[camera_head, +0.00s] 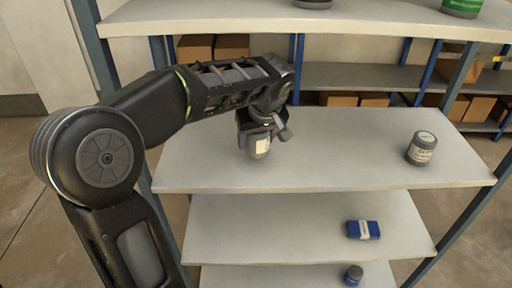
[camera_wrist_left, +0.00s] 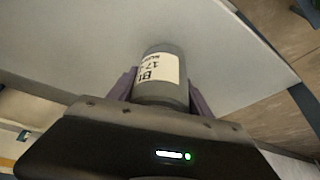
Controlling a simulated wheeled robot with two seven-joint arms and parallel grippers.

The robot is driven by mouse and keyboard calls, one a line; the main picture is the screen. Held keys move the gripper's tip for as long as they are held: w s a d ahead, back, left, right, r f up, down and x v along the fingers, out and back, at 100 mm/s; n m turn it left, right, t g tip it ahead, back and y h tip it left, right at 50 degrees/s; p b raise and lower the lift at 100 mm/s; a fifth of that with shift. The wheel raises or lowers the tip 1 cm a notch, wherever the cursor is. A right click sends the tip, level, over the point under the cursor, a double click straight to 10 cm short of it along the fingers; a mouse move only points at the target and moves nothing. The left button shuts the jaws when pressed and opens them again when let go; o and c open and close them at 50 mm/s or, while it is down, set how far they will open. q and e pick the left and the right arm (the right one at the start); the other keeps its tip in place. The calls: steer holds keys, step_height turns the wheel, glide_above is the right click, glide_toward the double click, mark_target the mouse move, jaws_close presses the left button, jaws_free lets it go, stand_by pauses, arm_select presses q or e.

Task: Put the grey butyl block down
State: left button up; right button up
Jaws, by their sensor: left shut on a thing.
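The grey butyl block (camera_head: 260,149) is a rounded grey piece with a white label. My left gripper (camera_head: 262,132) is shut on it from above, over the left half of the upper-middle shelf board (camera_head: 330,170). In the left wrist view the block (camera_wrist_left: 161,92) sits between my two purple-grey fingers (camera_wrist_left: 160,95), its label turned to the camera. Part of the label's print shows. I cannot tell whether the block's lower end touches the board. My right gripper is not in view.
A grey jar (camera_head: 421,148) with a white label stands at the board's right side. The board between it and my gripper is clear. A blue box (camera_head: 363,230) and a small dark jar (camera_head: 353,275) are on lower boards.

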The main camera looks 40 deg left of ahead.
mark_target(256, 148)
arm_select(q)
steer(key=shift+f+p, duration=0.3)
steer(key=shift+f, duration=1.4)
steer(key=shift+f, duration=0.2)
steer(key=o, duration=1.7)
steer(key=shift+r, duration=0.15)
steer(key=shift+r, duration=0.2)
steer(key=v, duration=1.1)
steer(key=shift+s+d+r+b, duration=0.15)
steer(key=shift+d+r+b, duration=0.1)
steer(key=shift+r+b, duration=0.1)
